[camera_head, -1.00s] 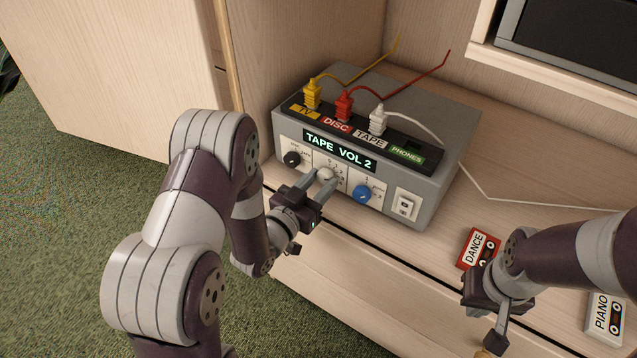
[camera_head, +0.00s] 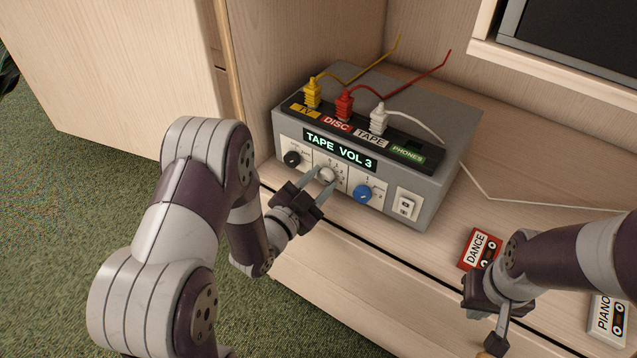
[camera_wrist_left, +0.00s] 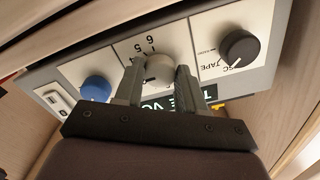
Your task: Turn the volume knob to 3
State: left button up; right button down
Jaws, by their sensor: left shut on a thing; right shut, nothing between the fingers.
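The grey amplifier box (camera_head: 440,185) stands on the wooden shelf, and its display (camera_head: 340,150) reads "TAPE VOL 3". The silver volume knob (camera_head: 327,175) is in the middle of the front panel, between a black knob (camera_head: 292,158) and a blue knob (camera_head: 362,193). My left gripper (camera_head: 322,180) is at the volume knob, with one finger on each side of it. In the left wrist view the silver knob (camera_wrist_left: 159,69) shows between the two fingertips, with part of its number scale visible. My right gripper (camera_head: 498,342) is shut and empty, low at the right, partly hidden by its arm.
Yellow (camera_head: 313,95), red (camera_head: 344,106) and white (camera_head: 378,119) plugs stand in the box's top. A white rocker switch (camera_head: 406,206) is right of the blue knob. The red DANCE cassette (camera_head: 478,247) and white PIANO cassette (camera_head: 606,320) lie on the shelf near my right arm.

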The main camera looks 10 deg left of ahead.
dwell(0.4)
pick_arm(q)
jog(key=o, duration=1.1)
jog(key=shift+c, duration=0.2)
jog(key=p+v, duration=0.2)
jog(key=v, duration=1)
jog(key=shift+s+p, duration=0.3)
jog(key=shift+s, duration=0.05)
jog(key=shift+a, duration=0.1)
